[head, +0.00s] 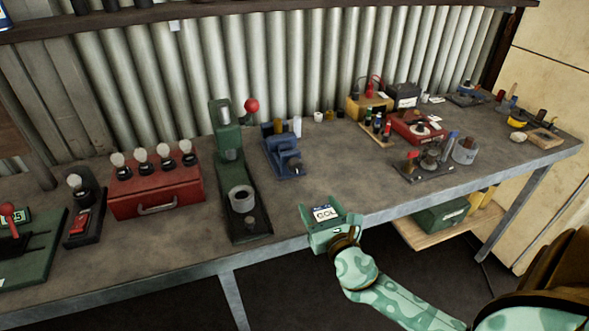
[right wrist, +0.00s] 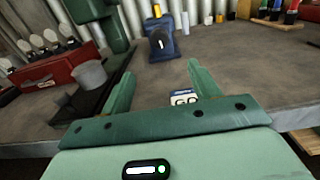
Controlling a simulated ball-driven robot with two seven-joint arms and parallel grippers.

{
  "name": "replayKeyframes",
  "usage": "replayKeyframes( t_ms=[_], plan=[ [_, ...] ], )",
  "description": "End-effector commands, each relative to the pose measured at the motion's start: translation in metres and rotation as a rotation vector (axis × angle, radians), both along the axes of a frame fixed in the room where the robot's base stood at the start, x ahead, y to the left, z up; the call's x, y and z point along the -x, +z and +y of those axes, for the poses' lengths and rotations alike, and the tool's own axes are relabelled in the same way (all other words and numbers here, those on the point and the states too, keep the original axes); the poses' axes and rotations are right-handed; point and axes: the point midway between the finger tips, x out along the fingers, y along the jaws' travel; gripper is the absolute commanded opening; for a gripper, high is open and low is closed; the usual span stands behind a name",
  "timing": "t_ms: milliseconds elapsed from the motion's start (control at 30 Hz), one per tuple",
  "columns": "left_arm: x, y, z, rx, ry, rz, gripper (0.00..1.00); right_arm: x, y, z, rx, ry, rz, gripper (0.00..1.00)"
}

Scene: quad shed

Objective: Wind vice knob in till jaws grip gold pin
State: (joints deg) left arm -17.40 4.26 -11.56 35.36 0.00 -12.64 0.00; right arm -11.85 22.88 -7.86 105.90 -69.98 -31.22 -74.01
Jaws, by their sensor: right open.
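A small blue vice (head: 284,158) stands on the bench; it also shows in the right wrist view (right wrist: 162,42), upper middle. A gold pin (head: 279,126) stands upright at its top, also at the top of the right wrist view (right wrist: 157,10). The dark round knob (right wrist: 159,41) with a white mark faces my right gripper. I cannot tell whether the jaws touch the pin. My right gripper (head: 320,206) is open and empty at the bench's front edge, short of the vice; its fingers (right wrist: 160,74) point toward it. My left gripper is out of view.
A white card (head: 324,213) with dark letters lies by the right fingers. A green press (head: 238,190) with a red ball lever stands left of the vice, beside a red box (head: 158,194). A tool cluster (head: 428,165) stands to the right. Bench before the vice is clear.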

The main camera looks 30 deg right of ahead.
Motion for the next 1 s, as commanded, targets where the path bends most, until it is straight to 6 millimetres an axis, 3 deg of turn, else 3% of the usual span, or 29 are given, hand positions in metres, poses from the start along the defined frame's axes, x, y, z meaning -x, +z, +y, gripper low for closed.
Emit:
replayKeyframes(
  t_ms=[167, 600, 800, 1000],
  plan=[
    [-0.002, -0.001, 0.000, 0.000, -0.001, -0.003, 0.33, -0.028, 0.001, -0.007, 0.001, 0.001, -0.003, 0.61],
    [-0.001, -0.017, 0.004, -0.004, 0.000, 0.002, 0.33, -0.130, -0.002, -0.031, -0.005, -0.001, 0.001, 0.61],
    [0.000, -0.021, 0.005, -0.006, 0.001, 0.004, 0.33, -0.151, -0.002, -0.036, -0.005, 0.000, 0.002, 0.61],
    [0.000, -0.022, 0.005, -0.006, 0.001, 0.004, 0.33, -0.154, -0.001, -0.037, -0.006, 0.001, 0.002, 0.61]
  ],
)
